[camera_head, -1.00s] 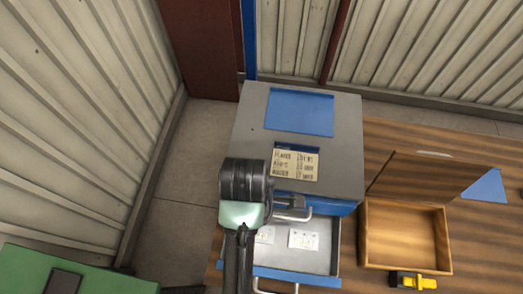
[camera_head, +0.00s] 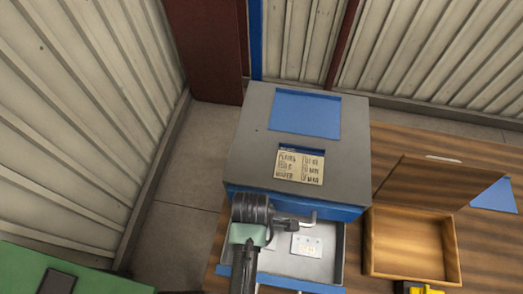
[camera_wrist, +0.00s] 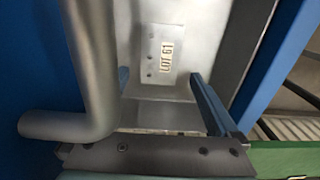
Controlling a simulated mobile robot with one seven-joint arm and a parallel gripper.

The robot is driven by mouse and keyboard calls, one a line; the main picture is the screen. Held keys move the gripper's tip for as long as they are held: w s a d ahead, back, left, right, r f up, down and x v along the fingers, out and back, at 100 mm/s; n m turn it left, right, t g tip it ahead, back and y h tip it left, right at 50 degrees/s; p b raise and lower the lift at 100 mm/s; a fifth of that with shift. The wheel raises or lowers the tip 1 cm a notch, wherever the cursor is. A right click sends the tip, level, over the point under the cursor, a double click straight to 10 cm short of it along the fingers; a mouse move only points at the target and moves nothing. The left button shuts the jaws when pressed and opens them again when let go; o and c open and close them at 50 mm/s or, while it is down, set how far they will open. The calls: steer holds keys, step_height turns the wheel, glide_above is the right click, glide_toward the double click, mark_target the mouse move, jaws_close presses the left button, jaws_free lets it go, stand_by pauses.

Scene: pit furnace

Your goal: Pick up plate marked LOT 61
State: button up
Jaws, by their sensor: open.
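The plate marked LOT 61 (camera_wrist: 165,52) is a small pale metal plate with a dark-lettered label and small holes, lying in a grey open drawer (camera_head: 285,265). My gripper (camera_wrist: 160,78) is open and empty, with the plate beyond its fingertips and apart from them. In the head view my gripper (camera_head: 285,224) is over the drawer, just in front of the cabinet. A pale plate (camera_head: 307,246) shows in the drawer to its right; its marking is too small to read there. My wrist hides the drawer's left part.
A bent grey handle (camera_wrist: 92,70) is close on the left in the wrist view. The grey cabinet (camera_head: 342,150) carries a lettered card (camera_head: 300,167) and a blue panel (camera_head: 305,114). An open wooden box (camera_head: 408,243) stands on the right. A green surface (camera_head: 50,272) is at lower left.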

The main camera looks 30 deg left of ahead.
step_height(320, 180, down, 2)
steer(key=shift+f, duration=0.1)
jaws_close()
stand_by(0.5)
